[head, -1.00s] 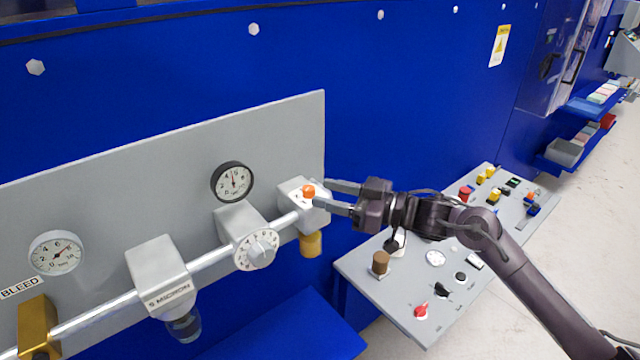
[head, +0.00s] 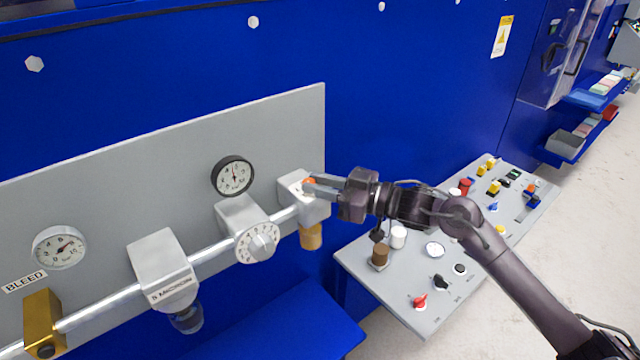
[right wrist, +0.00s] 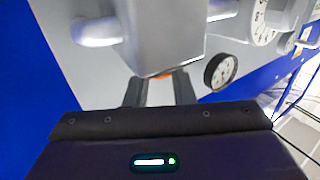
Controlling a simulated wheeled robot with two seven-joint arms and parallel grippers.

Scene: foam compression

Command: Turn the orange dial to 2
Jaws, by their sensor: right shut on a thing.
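The orange dial (head: 309,183) sits on the front of a grey block (head: 297,192) at the right end of the silver pipe. My right gripper (head: 311,185) is shut on the dial, and its fingers hide most of it. In the right wrist view a sliver of the orange dial (right wrist: 163,75) shows between the fingertips (right wrist: 160,84), just under the grey block. The dial's number marks cannot be read in either view. My left gripper is not in view.
A white numbered knob (head: 257,243) and a round gauge (head: 233,176) are left of the dial. A brass cylinder (head: 311,237) hangs below the block. A grey control panel (head: 405,308) with several knobs lies under my right arm.

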